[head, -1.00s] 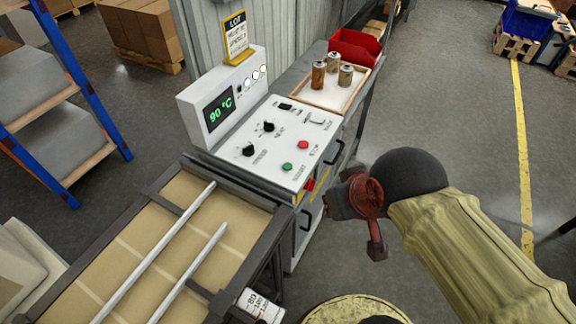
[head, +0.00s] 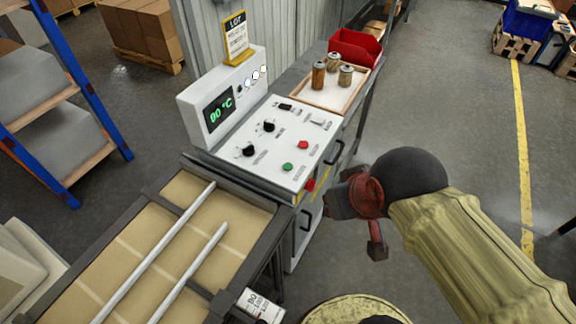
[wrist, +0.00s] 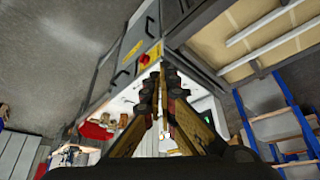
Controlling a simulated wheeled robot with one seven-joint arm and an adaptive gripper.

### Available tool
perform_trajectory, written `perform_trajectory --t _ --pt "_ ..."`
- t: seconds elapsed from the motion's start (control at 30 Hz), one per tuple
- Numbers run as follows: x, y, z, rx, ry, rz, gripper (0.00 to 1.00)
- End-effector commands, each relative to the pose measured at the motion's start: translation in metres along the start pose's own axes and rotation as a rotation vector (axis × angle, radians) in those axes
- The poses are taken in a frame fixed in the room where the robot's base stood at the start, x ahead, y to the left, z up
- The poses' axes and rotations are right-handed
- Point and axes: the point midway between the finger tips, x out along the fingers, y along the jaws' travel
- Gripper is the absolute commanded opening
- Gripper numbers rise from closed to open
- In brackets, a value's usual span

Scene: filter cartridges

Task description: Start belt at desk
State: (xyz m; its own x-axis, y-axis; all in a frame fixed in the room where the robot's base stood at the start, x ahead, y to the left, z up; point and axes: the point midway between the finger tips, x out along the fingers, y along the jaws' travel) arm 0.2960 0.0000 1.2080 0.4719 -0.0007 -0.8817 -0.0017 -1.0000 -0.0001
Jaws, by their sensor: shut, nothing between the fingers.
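The control desk (head: 232,160) has a sloped white panel with a green button (head: 287,167), a red button (head: 303,145), two black knobs (head: 248,150) and a small switch. A green-lit display (head: 219,112) reads about 90 °C. My gripper (wrist: 163,80) is shut and empty in the wrist view. In the head view my arm is right of the desk, apart from the buttons. The desk front with a red switch (wrist: 144,59) shows in the wrist view.
A wooden tray (head: 310,99) with three cartridges (head: 318,75) and a red bin (head: 362,46) stand beyond the panel. A yellow sign (head: 235,36) stands atop the display housing. A blue rack (head: 75,95) is at the left. Floor right of the desk is open.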

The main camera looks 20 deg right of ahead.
Motion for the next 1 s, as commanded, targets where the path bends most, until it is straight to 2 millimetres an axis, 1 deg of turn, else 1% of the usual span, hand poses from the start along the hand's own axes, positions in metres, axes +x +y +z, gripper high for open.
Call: perform_trajectory --t 0.03,0.1,0.17,0.33,0.47,0.57,0.77,0.87,0.9,0.97,1.0 --pt "-0.005 0.001 -0.003 0.003 -0.001 0.002 0.0" --pt "-0.008 0.003 -0.006 0.009 -0.018 0.005 0.0" --pt "-0.007 0.005 -0.007 0.016 -0.056 0.008 0.0" --pt "0.006 0.017 -0.007 0.038 -0.223 0.028 0.0" --pt "0.022 0.035 -0.016 0.019 -0.321 0.068 0.0" --pt "0.039 0.052 -0.027 -0.02 -0.362 0.099 0.0" --pt "0.084 0.087 -0.058 -0.158 -0.386 0.146 0.0" --pt "0.114 0.1 -0.072 -0.253 -0.375 0.151 0.0" --pt "0.126 0.105 -0.078 -0.297 -0.365 0.149 0.0" --pt "0.147 0.11 -0.087 -0.367 -0.343 0.141 0.0" --pt "0.161 0.111 -0.092 -0.418 -0.325 0.131 0.0"
